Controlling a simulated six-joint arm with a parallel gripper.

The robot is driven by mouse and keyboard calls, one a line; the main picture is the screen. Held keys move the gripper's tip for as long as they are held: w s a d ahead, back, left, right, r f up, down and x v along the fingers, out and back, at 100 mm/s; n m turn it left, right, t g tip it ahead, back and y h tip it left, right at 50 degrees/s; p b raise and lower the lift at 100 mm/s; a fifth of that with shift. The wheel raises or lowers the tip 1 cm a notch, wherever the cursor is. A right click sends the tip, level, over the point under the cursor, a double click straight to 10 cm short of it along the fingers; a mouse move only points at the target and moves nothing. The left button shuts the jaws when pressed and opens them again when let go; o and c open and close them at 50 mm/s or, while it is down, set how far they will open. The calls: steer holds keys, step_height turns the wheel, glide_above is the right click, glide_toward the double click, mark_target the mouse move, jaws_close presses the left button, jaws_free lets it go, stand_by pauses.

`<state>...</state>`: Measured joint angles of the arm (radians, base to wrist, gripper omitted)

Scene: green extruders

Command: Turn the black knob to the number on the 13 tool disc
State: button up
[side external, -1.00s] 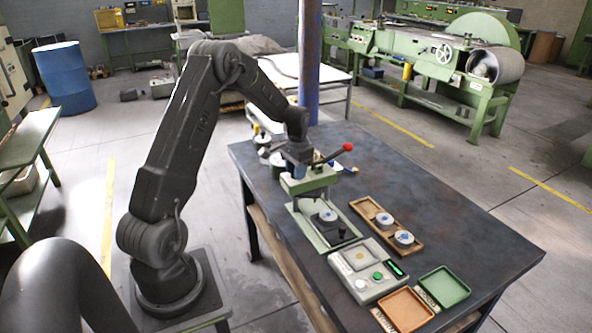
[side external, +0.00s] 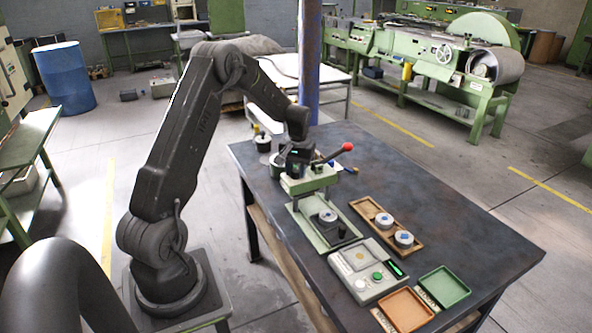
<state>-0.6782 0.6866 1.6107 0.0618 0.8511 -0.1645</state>
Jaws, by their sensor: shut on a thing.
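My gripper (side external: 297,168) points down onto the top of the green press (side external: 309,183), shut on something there. It looks like the black knob, but the jaws cover it and no numbers around it can be read. A pale disc with a dark centre (side external: 328,216) sits on the press base, below the head. Two more pale discs with blue marks, the rear disc (side external: 384,220) and the front disc (side external: 404,238), lie in a wooden tray (side external: 363,209). The disc numbers are too small to read. A small black part (side external: 342,232) stands at the base's front right corner.
The press's red-ended lever (side external: 347,147) sticks out to the right, close to my gripper. A grey control box (side external: 347,262), an orange tray (side external: 404,309) and a green tray (side external: 444,285) stand at the front. The table's right side (side external: 450,220) is clear.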

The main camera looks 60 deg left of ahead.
mark_target(298, 170)
steer(key=shift+n, duration=0.6)
steer(key=o, duration=0.9)
steer(key=shift+o, duration=0.2)
step_height(298, 170, up, 14)
steer(key=shift+w+d, duration=0.2)
steer(key=shift+w, duration=0.05)
steer(key=shift+f, duration=0.1)
